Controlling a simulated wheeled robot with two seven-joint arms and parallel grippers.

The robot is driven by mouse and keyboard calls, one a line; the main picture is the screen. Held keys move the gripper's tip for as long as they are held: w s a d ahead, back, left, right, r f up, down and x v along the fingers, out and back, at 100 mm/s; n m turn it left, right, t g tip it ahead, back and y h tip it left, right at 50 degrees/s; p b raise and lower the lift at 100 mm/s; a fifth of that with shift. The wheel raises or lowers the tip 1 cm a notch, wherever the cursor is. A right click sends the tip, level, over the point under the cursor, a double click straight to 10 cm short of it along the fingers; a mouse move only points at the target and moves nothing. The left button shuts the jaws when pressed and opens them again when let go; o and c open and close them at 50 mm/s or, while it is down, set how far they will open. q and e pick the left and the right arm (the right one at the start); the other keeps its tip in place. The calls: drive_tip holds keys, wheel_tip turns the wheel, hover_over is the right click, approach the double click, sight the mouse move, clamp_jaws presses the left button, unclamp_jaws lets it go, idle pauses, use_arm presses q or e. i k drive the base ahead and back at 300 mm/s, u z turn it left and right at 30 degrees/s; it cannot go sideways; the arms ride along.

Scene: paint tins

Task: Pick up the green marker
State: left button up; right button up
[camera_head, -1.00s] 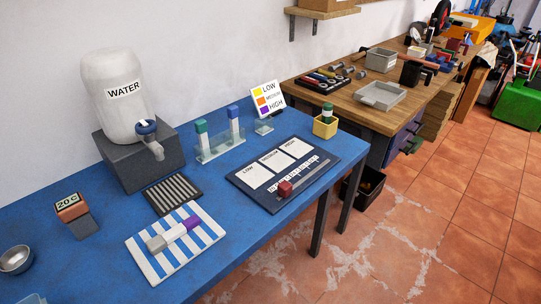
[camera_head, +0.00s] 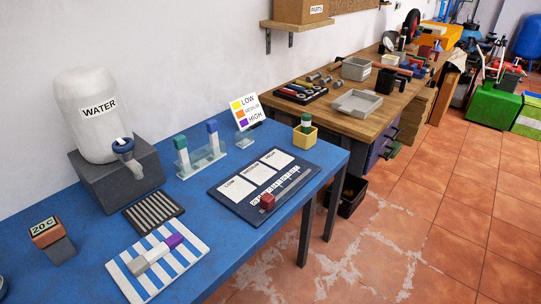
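A white stick with a green top (camera_head: 181,149) stands upright in a clear rack (camera_head: 204,162) on the blue table. A similar white stick with a blue top (camera_head: 213,136) stands to its right in the same rack. A small dark green piece with a white band (camera_head: 306,123) stands in a yellow square cup (camera_head: 304,138) further right; its lower part is hidden by the cup. I cannot tell for sure which green piece is the marker. Neither of my grippers shows in the head view.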

sight(306, 119)
drive_tip(key=z, duration=1.6)
drive_tip(key=i, duration=3)
drive_tip(key=u, duration=4.15)
